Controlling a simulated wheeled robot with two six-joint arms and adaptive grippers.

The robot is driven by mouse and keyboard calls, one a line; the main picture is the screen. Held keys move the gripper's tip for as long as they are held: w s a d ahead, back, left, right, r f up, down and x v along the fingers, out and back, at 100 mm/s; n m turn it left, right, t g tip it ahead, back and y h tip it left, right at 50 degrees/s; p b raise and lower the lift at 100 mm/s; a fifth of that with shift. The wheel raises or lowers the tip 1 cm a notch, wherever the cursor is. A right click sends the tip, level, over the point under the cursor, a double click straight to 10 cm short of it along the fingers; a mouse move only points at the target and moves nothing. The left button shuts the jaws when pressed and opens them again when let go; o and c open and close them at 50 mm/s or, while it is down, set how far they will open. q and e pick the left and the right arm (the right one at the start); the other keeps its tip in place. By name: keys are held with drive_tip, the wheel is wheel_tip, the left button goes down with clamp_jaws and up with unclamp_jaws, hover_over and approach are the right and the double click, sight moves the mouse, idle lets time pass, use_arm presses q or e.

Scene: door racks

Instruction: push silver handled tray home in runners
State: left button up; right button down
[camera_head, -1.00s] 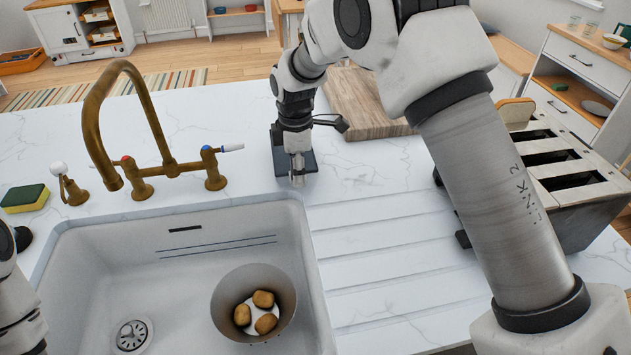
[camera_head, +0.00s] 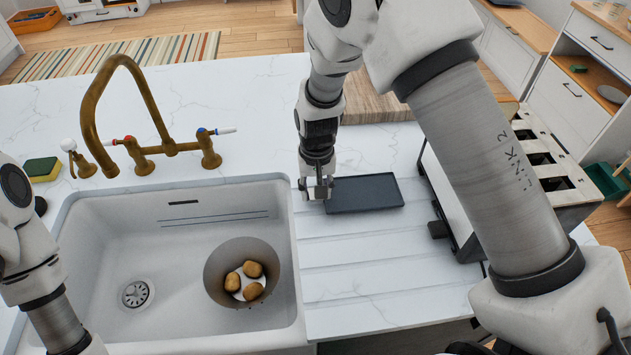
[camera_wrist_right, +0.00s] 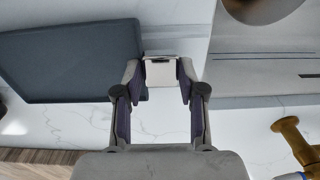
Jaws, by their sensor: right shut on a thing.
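A flat dark grey tray (camera_head: 365,193) lies level at or just above the white counter, near the top of the drainboard grooves. It also shows in the right wrist view (camera_wrist_right: 70,62). Its silver handle (camera_wrist_right: 161,72) is at the end facing the sink. My right gripper (camera_head: 318,188) points down at that end and is shut on the handle; the wrist view shows the handle between its fingertips. A toaster (camera_head: 570,205) with open slots stands right of the tray, with a gap between them. My arm hides part of the toaster, and no runners show clearly. My left gripper is out of view.
The white sink (camera_head: 110,230) is left of the gripper, with a bowl (camera_head: 215,275) of potatoes in it. A brass tap (camera_head: 165,145) stands behind the sink. A wooden board (camera_head: 385,105) lies behind the tray. The grooved drainboard (camera_head: 380,255) is clear.

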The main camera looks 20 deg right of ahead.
sight(392, 189)
drive_tip(key=shift+d+r+p, duration=0.1)
drive_tip(key=shift+d+p, duration=0.05)
drive_tip(key=shift+p, duration=0.2)
drive_tip(key=shift+s+d+p, duration=0.15)
drive_tip(key=shift+s+d, duration=0.1)
drive_tip(key=shift+d, duration=0.65)
drive_tip(key=shift+s+d+p, duration=0.15)
drive_tip(key=shift+s+d, duration=0.1)
drive_tip(key=shift+d, duration=0.7)
drive_tip(key=shift+s+d+p, duration=0.15)
drive_tip(key=shift+s+d, duration=0.1)
drive_tip(key=shift+d, duration=0.65)
drive_tip(key=shift+p, duration=0.6)
drive_tip(key=shift+s+d+p, duration=0.15)
drive_tip(key=shift+s+d, duration=0.1)
drive_tip(key=shift+d, duration=0.6)
drive_tip(key=shift+s+d+p, duration=0.1)
drive_tip(key=shift+s+d, duration=0.1)
drive_tip(key=shift+d, duration=0.7)
drive_tip(key=shift+s+d+p, duration=0.15)
drive_tip(key=shift+s+d, duration=0.1)
drive_tip(key=shift+d, duration=0.6)
drive_tip(key=shift+s+d, duration=0.25)
drive_tip(key=shift+d, duration=0.85)
drive_tip(key=shift+s+d, duration=0.3)
drive_tip(key=shift+d, duration=0.75)
drive_tip(key=shift+s+d, duration=0.25)
drive_tip(key=shift+d, duration=0.85)
